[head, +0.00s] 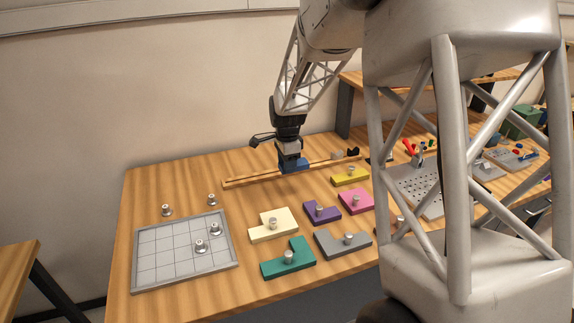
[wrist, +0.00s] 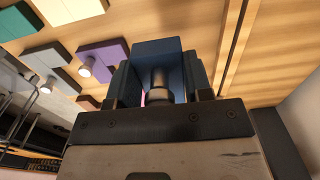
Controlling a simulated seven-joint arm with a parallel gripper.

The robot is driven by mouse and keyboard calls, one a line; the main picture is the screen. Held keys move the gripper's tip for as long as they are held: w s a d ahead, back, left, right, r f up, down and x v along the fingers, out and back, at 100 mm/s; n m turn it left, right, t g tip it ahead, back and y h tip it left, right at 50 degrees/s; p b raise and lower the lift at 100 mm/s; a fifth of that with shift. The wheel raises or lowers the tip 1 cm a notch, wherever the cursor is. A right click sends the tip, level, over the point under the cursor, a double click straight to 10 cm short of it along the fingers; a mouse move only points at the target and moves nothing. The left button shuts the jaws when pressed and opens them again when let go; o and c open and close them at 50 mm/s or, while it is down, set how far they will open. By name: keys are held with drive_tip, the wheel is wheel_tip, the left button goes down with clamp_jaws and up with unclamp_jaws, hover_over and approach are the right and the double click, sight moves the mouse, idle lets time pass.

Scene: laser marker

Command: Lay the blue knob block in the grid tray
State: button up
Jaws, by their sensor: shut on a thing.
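The blue knob block (head: 293,165) is in my gripper (head: 289,155), near the back of the table in the head view. In the wrist view the blue block (wrist: 157,50) sits between the fingers, and my gripper (wrist: 160,88) is shut on its metal knob. I cannot tell from the head view how far it is above the table. The grey grid tray (head: 150,276) lies at the table's left front, left of my gripper. Two metal knobbed pieces stand inside the tray's right part, and its other visible cells look empty.
Cream (head: 265,235), green (head: 275,268), grey (head: 329,246), purple (head: 316,218), pink (head: 349,208) and yellow (head: 341,181) knob blocks lie right of the tray. Two metal pieces (head: 166,211) stand behind it. A long wooden rail (head: 240,183) runs along the back.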

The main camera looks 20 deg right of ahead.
drive_tip(key=shift+r, duration=3.65)
drive_tip(key=shift+s+a+f+n, duration=0.1)
drive_tip(key=shift+a+f+n, duration=0.15)
drive_tip(key=shift+a+n, duration=0.75)
drive_tip(key=s+a+f+m, duration=0.3)
drive_tip(key=s+a+m, duration=0.2)
drive_tip(key=a, duration=0.6)
drive_tip(key=s+a+f+m, duration=0.4)
drive_tip(key=s+a+m, duration=0.2)
drive_tip(key=a+m, duration=0.4)
drive_tip(key=s+a+f+m, duration=0.3)
drive_tip(key=s+a+m, duration=0.2)
drive_tip(key=a, duration=0.8)
drive_tip(key=shift+s+a+f+m, duration=0.15)
drive_tip(key=shift+a+f+m, duration=0.05)
drive_tip(key=shift+m, duration=0.6)
drive_tip(key=shift+s+a+f+m, duration=0.1)
drive_tip(key=shift+a+f+m, duration=0.1)
drive_tip(key=shift+m, duration=0.6)
drive_tip(key=shift+s+a+f+n, duration=0.15)
drive_tip(key=shift+s+a+n, duration=0.3)
drive_tip(key=shift+n, duration=0.35)
drive_tip(key=shift+s+a+f+n, duration=0.15)
drive_tip(key=shift+s+a+n, duration=0.2)
drive_tip(key=shift+n, duration=0.45)
